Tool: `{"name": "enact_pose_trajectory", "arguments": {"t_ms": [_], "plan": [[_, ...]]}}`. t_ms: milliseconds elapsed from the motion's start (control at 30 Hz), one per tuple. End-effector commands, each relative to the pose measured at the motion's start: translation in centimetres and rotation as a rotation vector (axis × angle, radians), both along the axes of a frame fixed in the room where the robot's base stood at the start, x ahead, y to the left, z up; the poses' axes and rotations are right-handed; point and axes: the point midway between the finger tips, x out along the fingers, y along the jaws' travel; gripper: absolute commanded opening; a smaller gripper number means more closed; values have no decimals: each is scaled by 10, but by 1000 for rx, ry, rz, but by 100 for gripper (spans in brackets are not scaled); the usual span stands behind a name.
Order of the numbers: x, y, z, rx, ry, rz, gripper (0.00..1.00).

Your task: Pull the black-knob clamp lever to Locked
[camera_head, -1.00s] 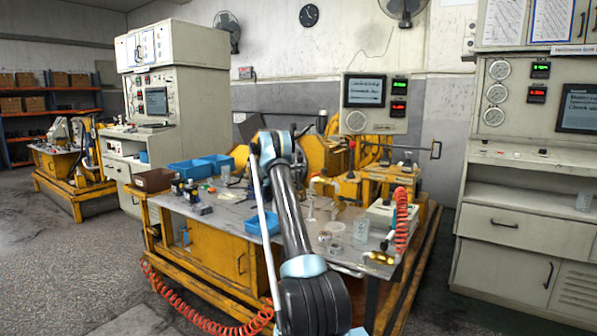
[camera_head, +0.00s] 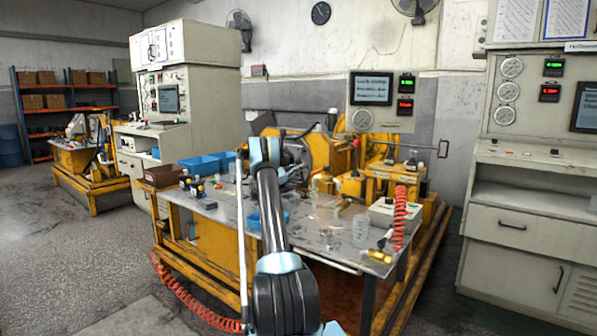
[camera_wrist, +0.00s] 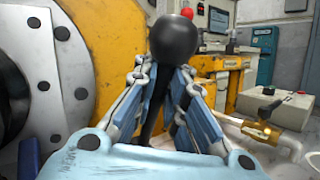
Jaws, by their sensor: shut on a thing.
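In the wrist view the black knob (camera_wrist: 173,39) of the clamp lever stands upright just above my fingertips. Its dark lever shaft (camera_wrist: 154,100) runs down between the fingers. My gripper (camera_wrist: 169,85) is shut on the lever below the knob, with a blue-grey finger on each side. The lever's lower end is hidden by my gripper's body. In the head view my gripper (camera_head: 298,158) is at the yellow machine, and the lever cannot be made out there.
A large grey flange with dark bolts (camera_wrist: 45,75) is close on the left of the wrist view. A red knob (camera_wrist: 187,13) shows behind the black one. The steel bench (camera_head: 315,235) holds blue bins (camera_head: 205,166), a grey box (camera_head: 383,212) and a coiled red hose (camera_head: 401,215).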

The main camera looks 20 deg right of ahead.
Motion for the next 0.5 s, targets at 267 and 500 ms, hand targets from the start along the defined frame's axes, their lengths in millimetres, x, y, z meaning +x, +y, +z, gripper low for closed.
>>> {"name": "enact_pose_trajectory", "arguments": {"t_ms": [267, 500], "plan": [[2, 0, 1, 0, 3, 4, 31], [1, -1, 1, 0, 2, 3, 31]]}}
